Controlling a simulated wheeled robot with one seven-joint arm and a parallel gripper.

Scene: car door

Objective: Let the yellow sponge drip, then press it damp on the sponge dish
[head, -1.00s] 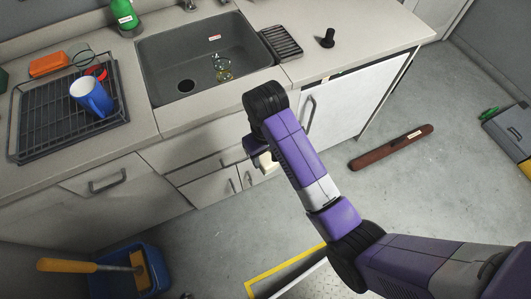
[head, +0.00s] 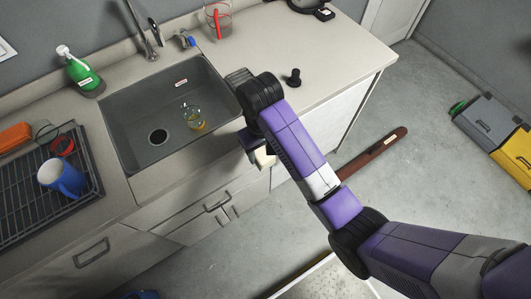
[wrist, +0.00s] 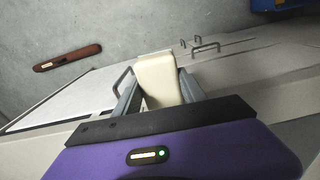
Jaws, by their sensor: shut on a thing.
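My gripper (wrist: 157,88) is shut on a pale cream-yellow block, which looks like the yellow sponge (wrist: 158,72). In the head view the sponge (head: 264,158) shows small below my wrist, in front of the counter's front face, just right of the sink. My gripper (head: 252,142) is mostly hidden there by my own arm. A dark ribbed dish (head: 238,77), likely the sponge dish, sits at the sink's right rim, largely hidden behind my wrist. I cannot see any drops or tell how wet the sponge is.
The grey sink (head: 130,112) holds a glass jar (head: 196,122). A green bottle (head: 82,75) stands behind the sink. A brown roll (head: 372,152) lies on the floor.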

